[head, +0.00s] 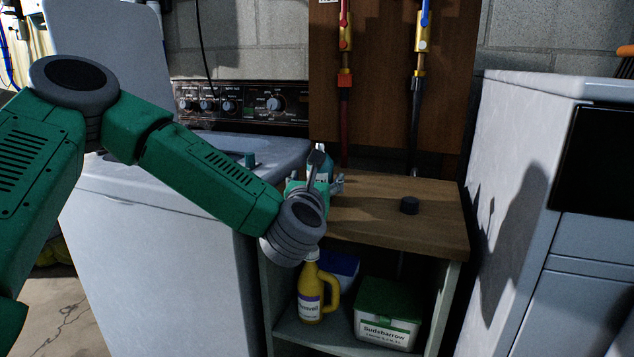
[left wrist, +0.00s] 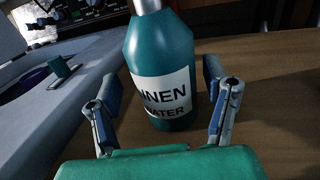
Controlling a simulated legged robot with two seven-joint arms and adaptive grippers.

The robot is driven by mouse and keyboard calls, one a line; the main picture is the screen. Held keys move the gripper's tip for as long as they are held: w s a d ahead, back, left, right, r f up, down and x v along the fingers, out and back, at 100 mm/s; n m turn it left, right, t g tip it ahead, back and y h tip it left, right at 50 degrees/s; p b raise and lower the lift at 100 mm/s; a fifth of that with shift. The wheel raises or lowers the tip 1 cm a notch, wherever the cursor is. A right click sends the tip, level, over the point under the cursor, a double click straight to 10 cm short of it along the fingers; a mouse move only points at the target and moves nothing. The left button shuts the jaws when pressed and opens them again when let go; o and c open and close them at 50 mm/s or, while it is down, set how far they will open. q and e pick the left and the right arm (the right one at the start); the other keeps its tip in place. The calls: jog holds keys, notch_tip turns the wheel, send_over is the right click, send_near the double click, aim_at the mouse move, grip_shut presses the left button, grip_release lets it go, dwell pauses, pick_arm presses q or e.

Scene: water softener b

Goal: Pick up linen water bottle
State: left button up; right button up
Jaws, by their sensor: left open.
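The linen water bottle (left wrist: 155,60) is teal with a white label reading "NNEN WATER" and a grey neck. It stands on the wooden shelf top. In the head view only a part of the bottle (head: 318,165) shows behind my left gripper (head: 318,186). In the left wrist view my left gripper (left wrist: 163,105) is open, with one finger on each side of the bottle's lower part. The bottle is between or just beyond the fingertips; I see no clear contact. My right gripper is not in view.
A washer (head: 160,215) stands left, a white appliance (head: 520,150) right. Red and blue-handled pipes rise behind.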

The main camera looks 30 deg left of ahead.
pick_arm(q)
jog(key=shift+w+d, duration=0.2)
jog(key=shift+w, duration=0.1)
jog(key=shift+d+r, duration=0.1)
jog(key=shift+d, duration=0.2)
jog(key=shift+s+a, duration=0.1)
jog(key=shift+a, duration=0.1)
jog(key=c, duration=1.1)
jog(key=shift+a, duration=0.15)
jog(key=c, duration=0.3)
jog(key=shift+a, duration=0.2)
